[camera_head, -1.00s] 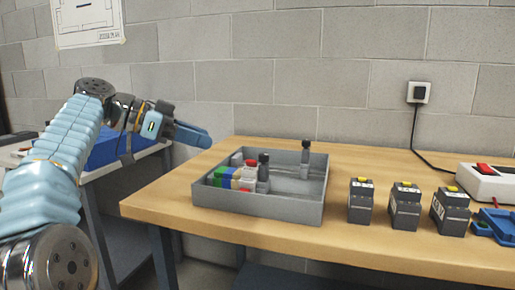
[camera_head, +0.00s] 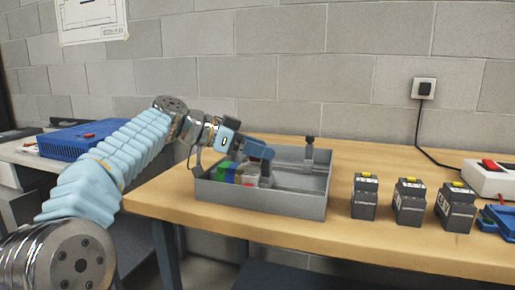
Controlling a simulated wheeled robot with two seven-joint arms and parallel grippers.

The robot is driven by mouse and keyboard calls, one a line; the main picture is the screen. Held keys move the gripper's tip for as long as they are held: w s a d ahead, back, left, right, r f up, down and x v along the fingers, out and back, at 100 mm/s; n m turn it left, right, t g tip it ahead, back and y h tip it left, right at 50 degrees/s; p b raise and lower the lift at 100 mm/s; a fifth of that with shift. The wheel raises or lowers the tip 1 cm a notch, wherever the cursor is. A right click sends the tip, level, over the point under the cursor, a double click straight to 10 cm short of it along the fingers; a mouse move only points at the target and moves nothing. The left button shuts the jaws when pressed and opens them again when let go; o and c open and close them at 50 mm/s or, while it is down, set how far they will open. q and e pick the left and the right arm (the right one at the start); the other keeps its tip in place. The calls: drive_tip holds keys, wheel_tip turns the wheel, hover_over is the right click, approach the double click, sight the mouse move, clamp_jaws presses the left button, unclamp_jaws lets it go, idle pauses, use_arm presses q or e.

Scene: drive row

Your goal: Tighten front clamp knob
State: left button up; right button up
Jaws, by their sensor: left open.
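A grey open tray (camera_head: 262,201) stands on the wooden bench. Two clamps with black knobs are in it. The rear clamp knob (camera_head: 309,139) stands upright near the back wall. The front clamp's body (camera_head: 265,179) shows only partly, and its black knob is hidden by my left gripper. A row of green, blue, white and red blocks (camera_head: 229,172) lies left of the front clamp. My left gripper (camera_head: 264,153) is open, with its blue-grey fingers over the front clamp. I cannot tell if they touch the knob. My right gripper is not in view.
Several things stand right of the tray: dark grey modules with yellow tops (camera_head: 409,202), a white power strip (camera_head: 486,178) and a blue part (camera_head: 495,220). A blue box (camera_head: 82,140) sits on another bench at left. The bench front is clear.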

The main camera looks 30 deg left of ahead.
use_arm(q)
drive_tip(key=shift+c, duration=0.3)
clamp_jaws()
drive_tip(key=shift+w+a+r+m+g+h+p, duration=0.15)
drive_tip(key=shift+m+g+h+p, duration=0.25)
drive_tip(key=shift+m+g+p, duration=0.2)
drive_tip(key=shift+w+a+r+m+g+h+p, duration=0.1)
drive_tip(key=shift+m+g+h+p, duration=0.3)
drive_tip(key=shift+m+g+p, duration=0.15)
drive_tip(key=shift+f+m+g+h, duration=0.25)
drive_tip(key=shift+m+h, duration=0.05)
drive_tip(key=shift+m, duration=0.05)
drive_tip(key=shift+o, duration=0.3)
unclamp_jaws()
